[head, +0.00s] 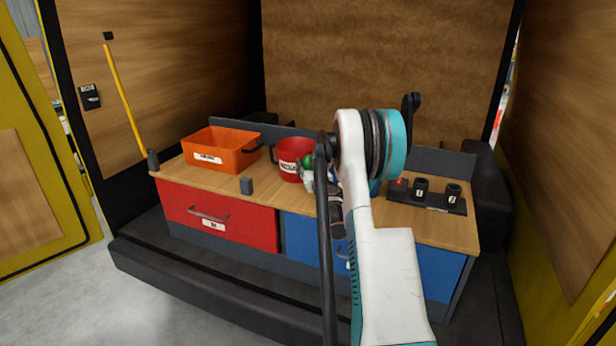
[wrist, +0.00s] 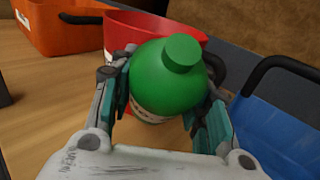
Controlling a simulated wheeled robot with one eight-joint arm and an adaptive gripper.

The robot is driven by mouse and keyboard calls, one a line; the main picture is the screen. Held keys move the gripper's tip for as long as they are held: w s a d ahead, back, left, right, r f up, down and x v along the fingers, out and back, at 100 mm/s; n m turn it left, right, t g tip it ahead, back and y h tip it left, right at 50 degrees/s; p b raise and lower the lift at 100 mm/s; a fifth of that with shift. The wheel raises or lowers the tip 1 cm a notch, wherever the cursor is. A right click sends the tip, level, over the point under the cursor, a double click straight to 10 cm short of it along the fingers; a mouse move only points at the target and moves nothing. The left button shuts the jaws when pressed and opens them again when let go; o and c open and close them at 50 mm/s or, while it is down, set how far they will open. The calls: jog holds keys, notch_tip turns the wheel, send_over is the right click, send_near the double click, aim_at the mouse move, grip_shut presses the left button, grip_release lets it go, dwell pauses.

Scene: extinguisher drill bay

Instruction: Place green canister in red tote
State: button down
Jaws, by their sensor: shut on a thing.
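The green canister (wrist: 165,85) is between the fingers of my gripper (wrist: 168,100) in the wrist view, cap facing the camera. My gripper is shut on it. In the head view a small part of the green canister (head: 309,161) shows beside the red tote, next to my arm. The red tote (head: 287,147) stands on the wooden bench, with a white label and dark handles. In the wrist view the red tote (wrist: 135,27) is just beyond the canister, which hides part of it. I cannot tell how high the canister is above the bench.
An orange bin (head: 222,151) stands left of the red tote. A blue bin (wrist: 275,125) is at right in the wrist view. A black rack (head: 427,196) with several holders is at right.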

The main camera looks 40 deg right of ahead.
jog(key=shift+f+b, duration=0.35)
jog(key=shift+f, duration=1.25)
jog(key=shift+f+b, duration=0.4)
jog(key=shift+b, duration=0.05)
jog(key=shift+f, duration=0.25)
jog(key=c, duration=0.9)
grip_release()
jog(key=shift+o, duration=0.2)
jog(key=shift+r, duration=0.15)
